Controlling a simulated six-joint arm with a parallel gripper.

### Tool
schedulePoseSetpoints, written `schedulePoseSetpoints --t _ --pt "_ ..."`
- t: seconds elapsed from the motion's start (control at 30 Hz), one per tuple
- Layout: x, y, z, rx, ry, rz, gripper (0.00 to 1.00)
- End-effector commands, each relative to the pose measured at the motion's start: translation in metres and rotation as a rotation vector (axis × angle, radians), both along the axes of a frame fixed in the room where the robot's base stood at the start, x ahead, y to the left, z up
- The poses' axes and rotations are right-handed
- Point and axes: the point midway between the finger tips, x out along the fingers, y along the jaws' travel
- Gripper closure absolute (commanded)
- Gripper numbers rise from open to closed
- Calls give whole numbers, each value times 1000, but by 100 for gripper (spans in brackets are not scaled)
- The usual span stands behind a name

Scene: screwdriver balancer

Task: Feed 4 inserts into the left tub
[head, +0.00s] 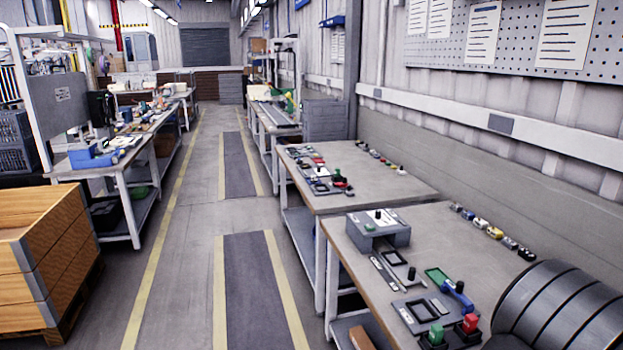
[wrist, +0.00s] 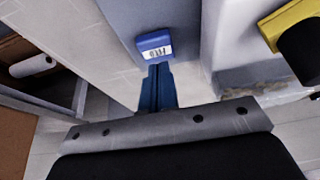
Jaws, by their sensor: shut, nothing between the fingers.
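My gripper (wrist: 157,78) shows in the wrist view. A wide grey bolted plate crosses the lower frame, and narrow blue parts that look like its fingers, shut together, stick out beyond it. Nothing shows between them. In the head view the gripper cannot be made out. A row of small coloured blocks (head: 481,222) lies near the wall. I cannot tell which of these are the inserts or the left tub.
A grey box (head: 390,236) with a black knob and a green button stands on the near bench. Red (head: 470,322) and green (head: 436,334) pieces lie at its front edge. A second bench (head: 385,190) stands behind. A wooden crate (head: 60,255) is at left, past an open aisle.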

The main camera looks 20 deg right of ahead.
Motion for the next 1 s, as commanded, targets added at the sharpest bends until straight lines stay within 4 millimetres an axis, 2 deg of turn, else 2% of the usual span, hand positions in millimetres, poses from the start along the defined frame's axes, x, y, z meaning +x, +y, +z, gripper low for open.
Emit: schedulePoseSetpoints --t 0.6,1.0 --pt "0 0 49 -1 0 0 100" --pt "0 0 53 -1 0 0 100"
